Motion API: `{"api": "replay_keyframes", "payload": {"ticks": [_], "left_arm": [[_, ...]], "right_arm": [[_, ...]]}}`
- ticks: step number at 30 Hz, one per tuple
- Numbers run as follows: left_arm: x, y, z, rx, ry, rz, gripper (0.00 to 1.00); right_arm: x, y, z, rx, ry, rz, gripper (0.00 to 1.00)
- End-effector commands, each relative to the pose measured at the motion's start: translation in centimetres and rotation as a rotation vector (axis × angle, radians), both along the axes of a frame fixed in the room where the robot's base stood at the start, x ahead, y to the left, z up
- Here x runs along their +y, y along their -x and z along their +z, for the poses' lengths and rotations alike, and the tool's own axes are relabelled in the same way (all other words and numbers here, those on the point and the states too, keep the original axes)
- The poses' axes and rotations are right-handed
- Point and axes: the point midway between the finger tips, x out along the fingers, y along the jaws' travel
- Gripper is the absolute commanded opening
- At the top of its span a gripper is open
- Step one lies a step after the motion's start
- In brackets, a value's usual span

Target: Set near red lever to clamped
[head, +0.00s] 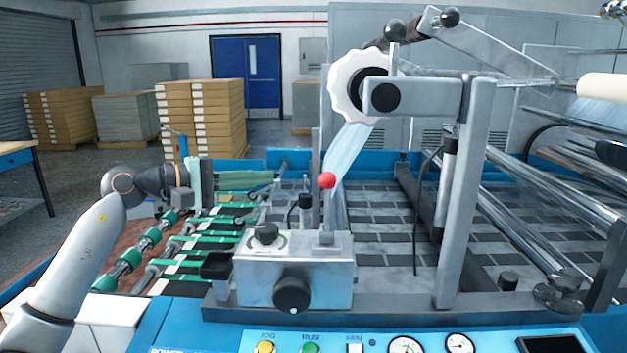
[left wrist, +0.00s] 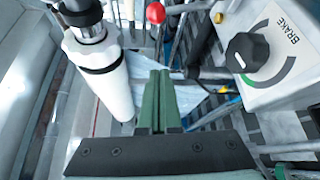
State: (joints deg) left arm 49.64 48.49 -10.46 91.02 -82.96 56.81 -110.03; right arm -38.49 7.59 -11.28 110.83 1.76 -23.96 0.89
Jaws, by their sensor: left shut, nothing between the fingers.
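The near red lever has a red ball knob (head: 327,180) on an upright stem above the right part of the grey control box (head: 295,270). The knob also shows at the top of the left wrist view (left wrist: 155,13). My left gripper (head: 272,178) reaches in from the left, its green fingers pointing right toward the lever, with a gap to the knob. In the left wrist view its fingers (left wrist: 160,73) are pressed together and empty. I cannot tell the lever's clamp state from its stem. My right gripper is not in view.
A black brake knob (head: 267,234) sits on the box's top and a larger black knob (head: 292,295) on its front. A white handwheel (head: 358,86) and steel post (head: 462,200) stand to the right. Green-banded rollers (head: 150,245) lie below my left arm.

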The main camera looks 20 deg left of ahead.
Motion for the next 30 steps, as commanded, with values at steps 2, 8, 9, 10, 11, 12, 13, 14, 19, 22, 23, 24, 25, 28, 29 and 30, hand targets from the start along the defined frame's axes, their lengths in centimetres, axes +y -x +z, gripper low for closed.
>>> {"api": "replay_keyframes", "payload": {"ticks": [2,8,9,10,11,12,13,14,19,22,23,24,25,28,29,30], "left_arm": [[0.0,0.0,0.0,0.0,0.0,0.0,0.0],[-0.1,-0.1,0.0,0.001,0.004,-0.001,0.0],[-0.2,-0.2,0.1,0.001,0.005,-0.002,0.0],[-0.4,-0.3,0.1,0.001,0.006,-0.002,0.0],[-0.5,-0.5,0.1,0.002,0.007,-0.003,0.0],[-0.8,-0.8,0.1,0.002,0.007,-0.003,0.0],[-1.1,-1.0,0.1,0.001,0.008,-0.003,0.0],[-1.5,-1.4,0.1,0.001,0.008,-0.005,0.0],[-3.9,-3.7,-0.1,0.002,0.01,-0.005,0.0],[-5.3,-5.2,-0.3,0.002,0.011,-0.004,0.0],[-5.8,-5.6,-0.4,0.002,0.01,-0.004,0.0],[-6.2,-6.2,-0.4,0.002,0.011,-0.004,0.0],[-6.6,-6.6,-0.5,0.002,0.01,-0.004,0.0],[-7.4,-6.7,-0.7,0.0,0.004,-0.002,0.0],[-7.5,-6.4,-0.7,0.0,0.003,-0.002,0.0],[-7.7,-6.0,-0.6,0.0,0.003,-0.002,0.0]], "right_arm": [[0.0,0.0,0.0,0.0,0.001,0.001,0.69],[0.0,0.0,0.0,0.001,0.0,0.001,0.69],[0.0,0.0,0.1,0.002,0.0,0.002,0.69],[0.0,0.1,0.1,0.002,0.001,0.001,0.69],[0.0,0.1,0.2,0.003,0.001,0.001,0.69],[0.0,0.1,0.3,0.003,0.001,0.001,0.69],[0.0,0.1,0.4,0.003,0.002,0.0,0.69],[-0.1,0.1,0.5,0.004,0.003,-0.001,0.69],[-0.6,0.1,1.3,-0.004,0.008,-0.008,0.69],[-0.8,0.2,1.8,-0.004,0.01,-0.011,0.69],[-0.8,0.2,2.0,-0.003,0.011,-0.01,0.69],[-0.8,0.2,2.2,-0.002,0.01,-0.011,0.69],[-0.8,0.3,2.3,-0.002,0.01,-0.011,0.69],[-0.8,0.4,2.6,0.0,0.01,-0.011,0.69],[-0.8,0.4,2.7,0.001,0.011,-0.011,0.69],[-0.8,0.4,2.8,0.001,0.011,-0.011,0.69]]}}
